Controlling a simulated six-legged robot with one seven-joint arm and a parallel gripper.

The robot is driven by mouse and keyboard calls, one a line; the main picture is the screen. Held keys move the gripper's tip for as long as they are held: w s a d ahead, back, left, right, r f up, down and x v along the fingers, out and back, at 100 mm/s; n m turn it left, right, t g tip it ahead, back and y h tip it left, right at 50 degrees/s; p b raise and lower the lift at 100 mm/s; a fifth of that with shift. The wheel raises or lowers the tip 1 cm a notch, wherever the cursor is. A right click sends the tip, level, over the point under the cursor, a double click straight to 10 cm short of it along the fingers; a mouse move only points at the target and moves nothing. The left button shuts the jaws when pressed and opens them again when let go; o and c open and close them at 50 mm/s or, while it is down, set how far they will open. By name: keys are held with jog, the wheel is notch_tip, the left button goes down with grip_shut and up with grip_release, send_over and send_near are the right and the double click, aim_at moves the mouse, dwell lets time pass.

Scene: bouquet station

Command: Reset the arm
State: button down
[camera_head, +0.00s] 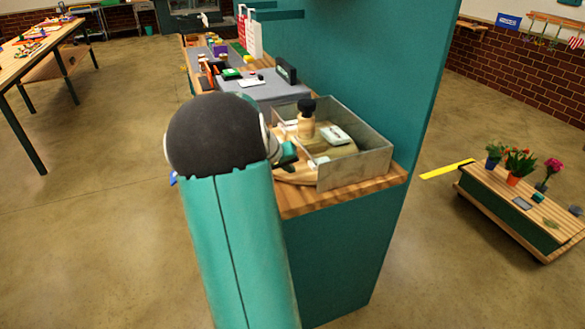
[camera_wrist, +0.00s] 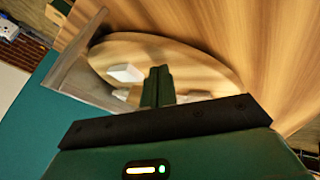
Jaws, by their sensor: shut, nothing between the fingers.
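My gripper (camera_wrist: 158,82) is in the wrist view with its two dark green fingers together and nothing between them. The fingers point at a rounded wooden board (camera_wrist: 205,66), which has a white block (camera_wrist: 127,73) and other pale pieces on it. I cannot tell the gap between fingertips and board. In the head view my arm crosses the centre. A bit of green at the counter end, beside the grey open-topped bin (camera_head: 356,168), looks like my gripper (camera_head: 287,155); its tips are unclear there.
The bin holds a wooden piece with a black top (camera_head: 307,118) and a white box (camera_head: 334,135). A tall teal panel (camera_head: 385,70) rises behind the counter (camera_head: 345,196). A low bench with flowerpots (camera_head: 505,205) stands at right. Floor at left is clear up to a long table (camera_head: 40,52).

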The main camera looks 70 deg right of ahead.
jog(key=s+v, duration=0.1)
jog(key=v, duration=0.8)
jog(key=shift+s+a+r, duration=0.25)
jog(key=shift+s, duration=0.15)
jog(key=w+a+r+n+t+y, duration=0.1)
jog(key=w+a+r+n+t, duration=0.15)
jog(key=a, duration=0.65)
jog(key=w+a+r+n+t+y, duration=0.1)
jog(key=w+a, duration=0.3)
jog(key=a, duration=0.5)
jog(key=w+a+r+n+t+y, duration=0.1)
jog(key=w+a+n+t, duration=0.15)
jog(key=a, duration=0.55)
jog(key=s+a+n+t+y, duration=0.1)
jog(key=s+a+n+y, duration=0.1)
jog(key=a, duration=1)
jog(key=s+a+n+t+y, duration=0.1)
jog(key=s+a+n+y, duration=0.1)
jog(key=a, duration=1)
jog(key=s+n, duration=0.1)
jog(key=n, duration=0.1)
jog(key=shift+s+a+n, duration=0.25)
jog(key=shift+s+n, duration=0.05)
jog(key=shift+n, duration=0.1)
